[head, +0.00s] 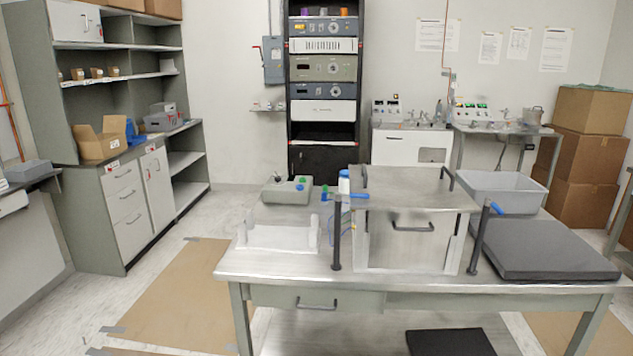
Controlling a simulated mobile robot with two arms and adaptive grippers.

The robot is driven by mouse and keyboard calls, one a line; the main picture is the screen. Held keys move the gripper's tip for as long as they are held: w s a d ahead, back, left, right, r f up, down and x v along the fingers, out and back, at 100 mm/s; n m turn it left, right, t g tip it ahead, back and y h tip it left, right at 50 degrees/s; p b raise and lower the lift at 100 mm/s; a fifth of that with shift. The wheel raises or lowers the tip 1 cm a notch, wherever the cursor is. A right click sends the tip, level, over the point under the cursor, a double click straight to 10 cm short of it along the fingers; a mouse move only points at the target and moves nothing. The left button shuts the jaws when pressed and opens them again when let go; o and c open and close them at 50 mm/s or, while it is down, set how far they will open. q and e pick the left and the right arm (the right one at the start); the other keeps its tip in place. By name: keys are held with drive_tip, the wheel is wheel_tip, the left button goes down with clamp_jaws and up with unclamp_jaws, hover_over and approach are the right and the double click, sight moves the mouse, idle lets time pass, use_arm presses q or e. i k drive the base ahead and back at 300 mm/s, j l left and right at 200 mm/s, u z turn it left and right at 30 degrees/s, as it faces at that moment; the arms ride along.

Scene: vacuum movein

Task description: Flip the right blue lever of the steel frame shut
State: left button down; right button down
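The steel frame (409,238) stands on the steel table, boxy, with a flat lid (415,192) and a dark front handle (414,226). The right lever (479,238) is a dark post at the frame's right side, leaning slightly right. Its blue handle (497,208) at the top points outward to the right, away from the lid. The left lever (337,236) is a dark post at the left side. Its blue handle (359,196) points inward to the right, at the lid's left edge. Neither of my grippers is in view.
The steel table (290,268) also bears a dark flat pad (545,250) right of the right lever, a grey bin (501,200) behind it, a clear tray (277,238) at left and a grey control box (287,191). The table's front strip is clear.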

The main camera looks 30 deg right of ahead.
sight(488, 202)
drive_tip(key=z, duration=1.8)
